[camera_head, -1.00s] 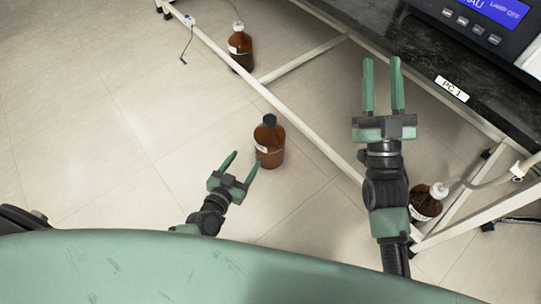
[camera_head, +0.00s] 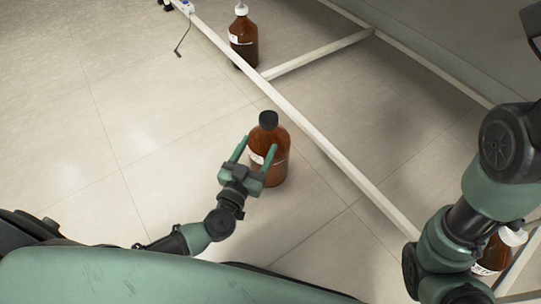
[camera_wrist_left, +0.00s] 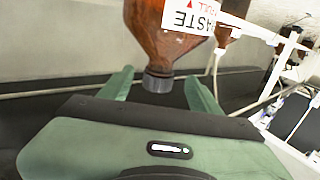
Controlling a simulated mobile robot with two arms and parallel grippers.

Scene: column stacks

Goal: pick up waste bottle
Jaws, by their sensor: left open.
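The waste bottle (camera_head: 276,165) is brown glass with a black cap and a pale label, upright on the floor. My left gripper (camera_head: 257,144) is open, its two fingers on either side of the bottle's near face at about its upper body. In the left wrist view the bottle (camera_wrist_left: 150,35) appears upside down, with a label reading WASTE, its cap between the spread fingers of the gripper (camera_wrist_left: 159,82). I cannot tell whether the fingers touch it. My right arm shows at the right, but its gripper is out of view.
A white frame bar (camera_head: 310,138) of the bench runs diagonally just behind the bottle. A brown bottle with a white cap (camera_head: 244,42) stands at the back, and another (camera_head: 493,254) is partly hidden by my right arm. The floor to the left is clear.

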